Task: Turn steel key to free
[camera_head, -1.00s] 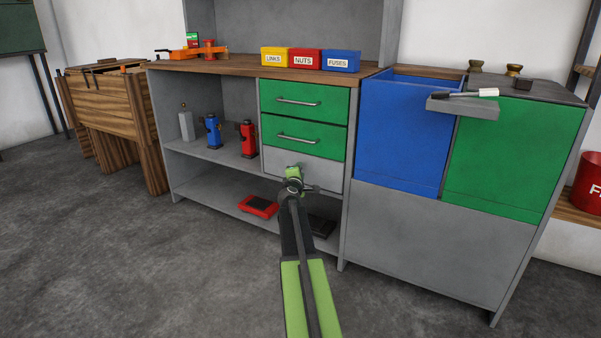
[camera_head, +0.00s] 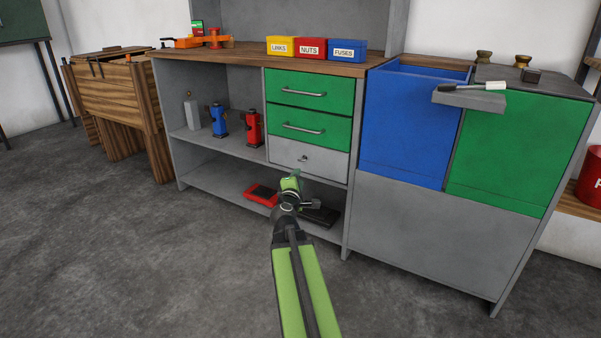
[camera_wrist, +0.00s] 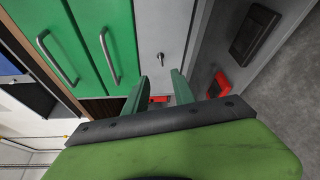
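The steel key (camera_head: 304,158) looks like a small dark metal piece on the front of the grey drawer (camera_head: 330,163), below two green drawers. It also shows in the wrist view (camera_wrist: 161,57), sticking out from the grey face. How far it is turned is too small to tell. My gripper (camera_head: 292,178) is low in front of the grey drawer, below and slightly left of the key. In the wrist view my gripper (camera_wrist: 161,78) is open, its two fingers apart with nothing between the tips. The key lies beyond the fingertips, apart from them.
Green drawers (camera_head: 318,109) with bar handles are above. A red box (camera_head: 261,194) and a dark box (camera_head: 318,215) lie on the lower shelf. Blue (camera_head: 220,121) and red (camera_head: 250,129) dynamo-like units stand on the left shelf. The floor in front is clear.

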